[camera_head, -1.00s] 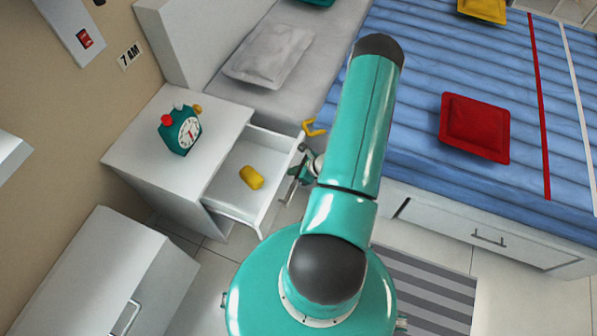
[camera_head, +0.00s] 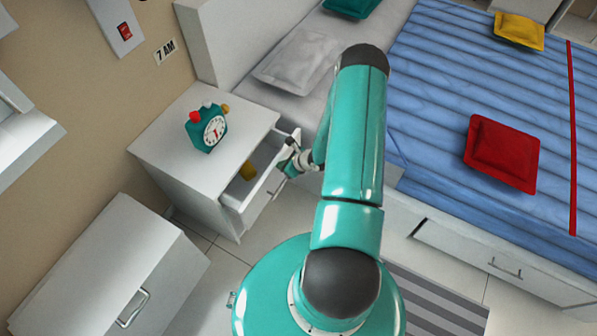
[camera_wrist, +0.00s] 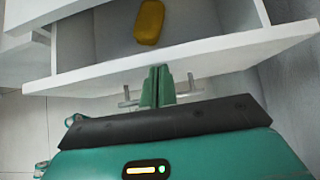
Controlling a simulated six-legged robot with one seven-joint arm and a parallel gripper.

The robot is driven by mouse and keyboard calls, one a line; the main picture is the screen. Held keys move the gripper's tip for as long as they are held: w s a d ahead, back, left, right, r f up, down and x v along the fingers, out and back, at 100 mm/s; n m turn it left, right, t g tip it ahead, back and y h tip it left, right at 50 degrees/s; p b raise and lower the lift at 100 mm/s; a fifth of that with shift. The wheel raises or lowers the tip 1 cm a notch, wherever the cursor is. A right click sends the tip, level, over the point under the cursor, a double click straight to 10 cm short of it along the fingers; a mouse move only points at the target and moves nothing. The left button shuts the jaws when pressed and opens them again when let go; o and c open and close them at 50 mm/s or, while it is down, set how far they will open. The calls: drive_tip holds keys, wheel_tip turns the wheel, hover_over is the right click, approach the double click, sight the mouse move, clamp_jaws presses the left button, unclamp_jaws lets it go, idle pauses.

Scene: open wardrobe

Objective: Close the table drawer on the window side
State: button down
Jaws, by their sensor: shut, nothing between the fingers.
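The white bedside table (camera_head: 190,135) has its upper drawer (camera_head: 240,190) partly pulled out. A yellow object (camera_head: 248,171) lies in the drawer; it also shows in the wrist view (camera_wrist: 149,22). In the wrist view the drawer front (camera_wrist: 230,50) runs across the picture, with a handle (camera_wrist: 190,85) below its top edge. My gripper (camera_wrist: 158,72) is shut and empty, with its fingertips at the outer side of the drawer front, near the handle. Whether they touch it I cannot tell. In the head view my gripper (camera_head: 287,165) is at the drawer's front right.
A teal alarm clock (camera_head: 207,130) stands on the table top. The bed with a blue cover (camera_head: 440,110) and red cushion (camera_head: 502,153) is at the right. A second white cabinet (camera_head: 110,265) stands at lower left. Floor shows between the cabinets and my base.

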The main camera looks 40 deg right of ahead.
drive_tip(key=w+a, duration=0.2)
drive_tip(key=w, duration=0.4)
drive_tip(key=shift+w, duration=0.15)
drive_tip(key=shift+a, duration=0.1)
